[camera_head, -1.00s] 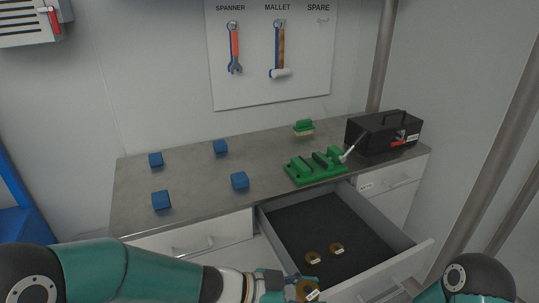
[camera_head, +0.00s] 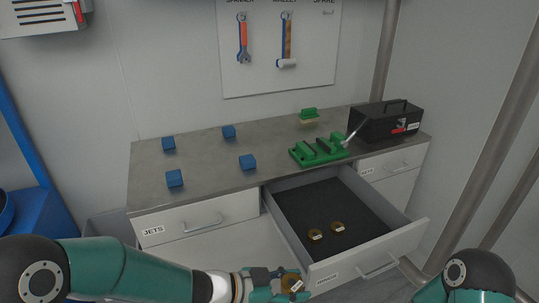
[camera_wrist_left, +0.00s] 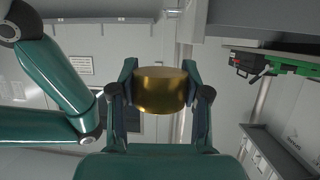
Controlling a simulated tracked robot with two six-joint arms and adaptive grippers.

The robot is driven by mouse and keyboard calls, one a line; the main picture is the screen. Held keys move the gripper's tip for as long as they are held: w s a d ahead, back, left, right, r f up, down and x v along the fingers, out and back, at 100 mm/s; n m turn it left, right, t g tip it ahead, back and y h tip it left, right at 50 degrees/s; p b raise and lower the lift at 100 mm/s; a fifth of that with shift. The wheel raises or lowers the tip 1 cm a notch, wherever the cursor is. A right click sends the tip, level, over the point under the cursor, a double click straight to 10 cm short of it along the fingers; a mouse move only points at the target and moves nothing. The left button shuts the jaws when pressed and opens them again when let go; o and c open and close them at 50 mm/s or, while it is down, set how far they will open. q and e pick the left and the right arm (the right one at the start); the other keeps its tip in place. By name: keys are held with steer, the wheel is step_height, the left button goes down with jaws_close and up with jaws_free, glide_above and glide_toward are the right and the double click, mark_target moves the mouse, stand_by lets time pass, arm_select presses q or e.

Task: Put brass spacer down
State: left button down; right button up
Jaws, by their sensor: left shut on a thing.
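In the left wrist view the brass spacer (camera_wrist_left: 160,90) sits between both fingers (camera_wrist_left: 162,95). In the head view the gripper is at the bottom, just below the front left corner of an open drawer (camera_head: 325,190).
A closed drawer labelled JETS (camera_head: 195,222) is left of the open one. The drawer's back part is clear.

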arm_select(q)
steer(key=shift+w+a+n+t, duration=0.2)
steer(key=shift+a+n+t, duration=0.1)
steer(key=w+a+f+n+t+y, duration=0.3)
steer(key=w+a+n+t+y, duration=0.15)
steer(key=a, duration=0.35)
steer(key=w+a+f+n+t+y, duration=0.3)
steer(key=w+a+n+y, duration=0.15)
steer(key=a+n, duration=0.2)
steer(key=s+a+n+t+y, duration=0.1)
steer(key=s+a+n+y, duration=0.1)
steer(key=a, duration=0.7)
steer(key=shift+s+a+r+n+y, duration=0.4)
steer(key=shift+s+y, duration=0.3)
steer(key=shift+y, duration=0.2)
steer(key=shift+d, duration=0.1)
